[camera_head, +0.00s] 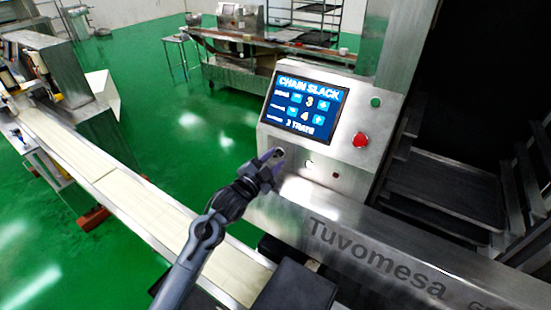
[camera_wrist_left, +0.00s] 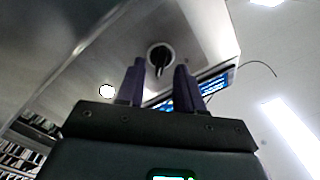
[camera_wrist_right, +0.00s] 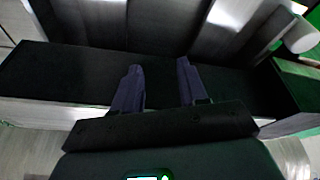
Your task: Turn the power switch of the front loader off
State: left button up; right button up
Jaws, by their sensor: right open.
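The front loader's steel control panel (camera_head: 318,160) carries a lit screen, a red button and small controls. A black rotary switch (camera_wrist_left: 160,57) on a round plate shows in the left wrist view, between and just beyond my left fingertips; its handle points roughly along the fingers. In the head view, my left gripper (camera_head: 275,157) is at the panel's left side, by the switch, and partly covers it. My left gripper is open around the line of the handle; I cannot tell whether it touches. My right gripper (camera_wrist_right: 158,74) is open and empty, over a black surface.
The screen (camera_head: 305,105) reads "CHAIN SLACK". The red button (camera_head: 360,140) and a green one (camera_head: 376,102) are to its right. A pale conveyor (camera_head: 110,180) runs at left. Dark trays (camera_head: 450,190) stand at right. Green floor is open behind.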

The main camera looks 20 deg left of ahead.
pick_arm(q)
jog(key=shift+x, duration=0.8)
grip_shut()
